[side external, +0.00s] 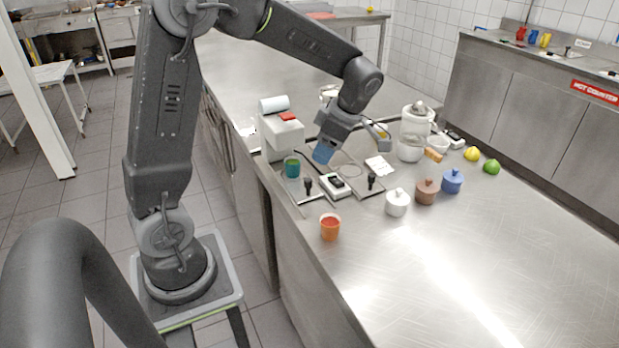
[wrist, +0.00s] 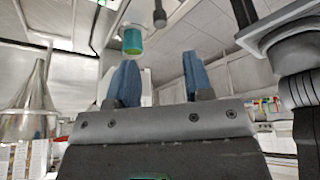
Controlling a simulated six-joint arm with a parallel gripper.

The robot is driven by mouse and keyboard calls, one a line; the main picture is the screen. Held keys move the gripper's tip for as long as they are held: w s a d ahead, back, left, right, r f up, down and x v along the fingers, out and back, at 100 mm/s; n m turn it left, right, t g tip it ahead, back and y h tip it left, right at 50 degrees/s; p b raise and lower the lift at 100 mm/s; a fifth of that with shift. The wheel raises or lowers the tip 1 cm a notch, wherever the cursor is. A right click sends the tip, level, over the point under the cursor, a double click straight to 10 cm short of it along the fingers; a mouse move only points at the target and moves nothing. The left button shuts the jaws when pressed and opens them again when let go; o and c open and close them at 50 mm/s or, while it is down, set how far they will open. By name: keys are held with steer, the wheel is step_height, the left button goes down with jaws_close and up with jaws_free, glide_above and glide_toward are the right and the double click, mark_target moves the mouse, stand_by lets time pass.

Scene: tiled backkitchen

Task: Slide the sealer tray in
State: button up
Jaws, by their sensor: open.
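The cup sealer (side external: 281,138) is a white box with a film roll on top, at the left edge of the steel counter. A teal cup (side external: 292,167) stands upright in front of it, apparently in a flat metal sealer tray (side external: 318,193) with a black upright handle (side external: 307,184). The tray's inner end is hard to see. My gripper (side external: 323,152) is open and empty, its blue fingers pointing down above the counter, right of the teal cup. In the wrist view, my gripper (wrist: 161,80) shows spread fingers, with the teal cup (wrist: 132,41) and black handle (wrist: 159,14) beyond them.
A second metal plate with a black knob (side external: 371,180) and a small device (side external: 335,186) lie close by. An orange cup (side external: 330,227) stands near the front edge. Lidded pots (side external: 427,191) stand to the right. The near right counter is clear.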

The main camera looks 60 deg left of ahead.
mark_target(309, 179)
steer(key=x, duration=0.9)
steer(key=shift+s+a+f, duration=0.1)
steer(key=shift+s+f, duration=0.05)
steer(key=shift+f, duration=0.2)
jaws_close()
